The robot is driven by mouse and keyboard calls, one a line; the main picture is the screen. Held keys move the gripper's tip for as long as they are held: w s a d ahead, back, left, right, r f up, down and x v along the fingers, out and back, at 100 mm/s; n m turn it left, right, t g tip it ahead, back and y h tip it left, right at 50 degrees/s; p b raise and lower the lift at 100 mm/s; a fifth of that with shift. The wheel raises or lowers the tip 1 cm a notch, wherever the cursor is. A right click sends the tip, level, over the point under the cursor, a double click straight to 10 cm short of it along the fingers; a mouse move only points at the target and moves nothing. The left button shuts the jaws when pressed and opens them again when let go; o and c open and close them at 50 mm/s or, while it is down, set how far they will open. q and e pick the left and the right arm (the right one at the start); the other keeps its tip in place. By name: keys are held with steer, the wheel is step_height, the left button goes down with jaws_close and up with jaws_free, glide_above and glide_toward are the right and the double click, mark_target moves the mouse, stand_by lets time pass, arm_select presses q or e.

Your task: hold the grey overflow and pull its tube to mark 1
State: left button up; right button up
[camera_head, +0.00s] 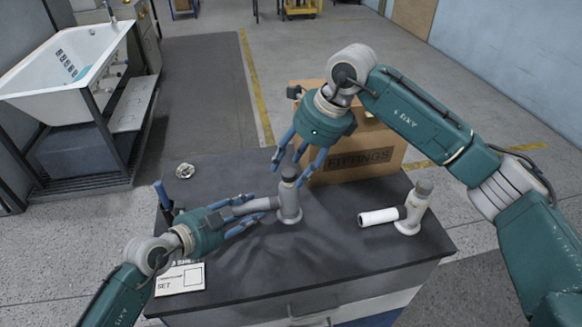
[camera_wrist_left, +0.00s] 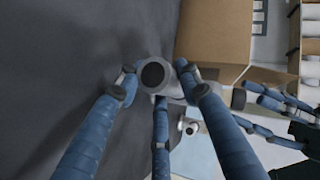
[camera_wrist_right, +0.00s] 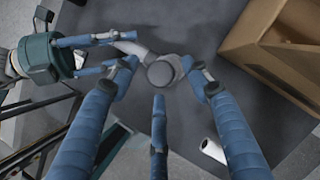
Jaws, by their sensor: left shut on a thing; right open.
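The grey overflow (camera_head: 289,204) stands upright on the dark bench top, with its grey tube (camera_head: 243,208) pointing left. My left gripper (camera_head: 262,211) is shut on the tube from the left. In the left wrist view, the tube's round dark end (camera_wrist_left: 152,74) shows between the fingers. My right gripper (camera_head: 293,171) is open above the overflow, fingers pointing down. In the right wrist view, the overflow's round cap (camera_wrist_right: 161,74) sits between the spread fingers, apart from them as far as I can tell. Fingers partly cover the tube; I cannot read any marks on it.
A white-tubed overflow (camera_head: 408,214) stands to the right. A cardboard box (camera_head: 350,160) labelled FITTINGS is close behind my right gripper. A card reading SET (camera_head: 180,281) lies front left, and a small round metal part (camera_head: 185,171) back left.

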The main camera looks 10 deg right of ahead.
steer(key=shift+w+a+f, duration=0.2)
steer(key=shift+f, duration=0.4)
jaws_close()
arm_select(q)
steer(key=shift+s, duration=0.1)
arm_select(e)
steer(key=shift+a+r, duration=0.1)
steer(key=shift+r, duration=1)
jaws_free()
steer(key=v, duration=1.2)
